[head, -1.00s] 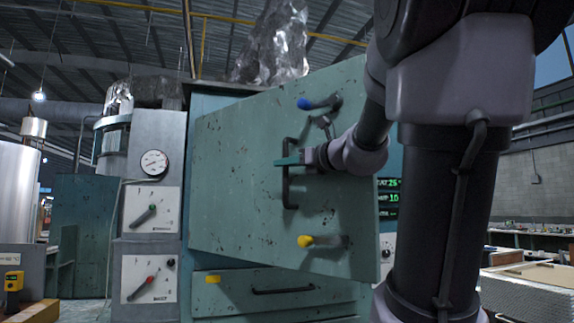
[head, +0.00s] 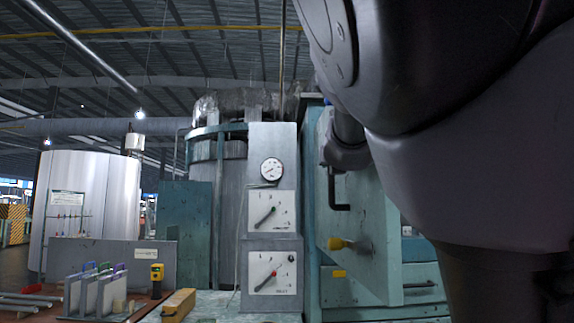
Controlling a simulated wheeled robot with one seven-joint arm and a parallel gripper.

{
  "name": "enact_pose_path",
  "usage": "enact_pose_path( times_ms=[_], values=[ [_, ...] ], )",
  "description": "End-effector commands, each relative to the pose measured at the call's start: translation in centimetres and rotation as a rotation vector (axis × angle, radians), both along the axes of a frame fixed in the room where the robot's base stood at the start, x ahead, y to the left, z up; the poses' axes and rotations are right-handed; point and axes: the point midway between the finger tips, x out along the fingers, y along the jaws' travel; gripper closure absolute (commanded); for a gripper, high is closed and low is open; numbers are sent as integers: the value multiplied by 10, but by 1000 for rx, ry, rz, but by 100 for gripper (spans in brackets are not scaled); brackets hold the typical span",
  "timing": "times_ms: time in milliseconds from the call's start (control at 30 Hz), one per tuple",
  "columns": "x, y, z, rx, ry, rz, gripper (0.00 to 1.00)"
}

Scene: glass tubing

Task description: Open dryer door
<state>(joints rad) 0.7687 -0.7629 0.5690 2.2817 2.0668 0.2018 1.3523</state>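The teal dryer door (head: 358,215) stands swung out from the dryer at the right of the head view, seen at a steep angle. Its black handle (head: 338,190) shows only in its lower part. A yellow-knobbed lever (head: 340,244) sits low on the door. My arm covers the upper door and the right side of the view. The dryer's interior is not visible.
A grey control panel (head: 273,140) with a gauge and dials stands left of the dryer. A bench at lower left holds a rack (head: 97,292), a yellow device (head: 156,278) and a yellow block (head: 178,304). A drawer (head: 420,284) lies below the door.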

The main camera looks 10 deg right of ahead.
Motion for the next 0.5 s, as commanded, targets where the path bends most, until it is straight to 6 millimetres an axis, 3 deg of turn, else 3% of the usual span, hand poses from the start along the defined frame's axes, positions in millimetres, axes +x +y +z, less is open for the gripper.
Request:
enact_pose_path(
  times_ms=[467,500],
  values=[
    [2,3,4,1,-6,-12,100],
    [2,3,4,1,-6,-12,66]
  ],
)
